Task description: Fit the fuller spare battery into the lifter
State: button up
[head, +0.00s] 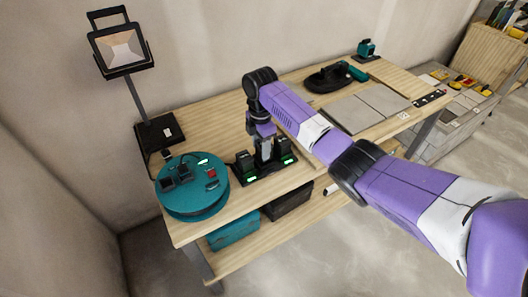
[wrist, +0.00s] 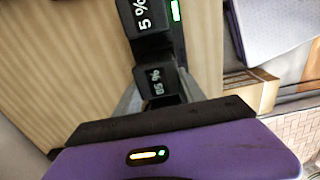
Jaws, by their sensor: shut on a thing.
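Black spare batteries stand in the charger (head: 262,170) on the workbench, one on the left (head: 243,160) and one on the right (head: 283,148). My gripper (head: 264,152) points down between them. In the wrist view its fingers (wrist: 158,100) are shut on the battery reading 85 % (wrist: 157,82). The battery seems still down at the charger; whether it is seated or slightly raised I cannot tell. A neighbouring battery (wrist: 148,20) shows "5 %", its label cut by the frame edge. The likely lifter (head: 330,77), black with a teal handle, lies at the back of the bench.
A teal cable reel (head: 192,190) stands left of the charger, with a work lamp (head: 122,52) behind it. Grey tiles (head: 365,103) lie right of my arm. A teal device (head: 366,48) stands at the far end. Boxes (head: 288,203) sit on the lower shelf.

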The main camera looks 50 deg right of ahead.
jog(key=shift+r+p, duration=1.5)
jog(key=shift+r, duration=0.35)
jog(key=shift+f, duration=0.1)
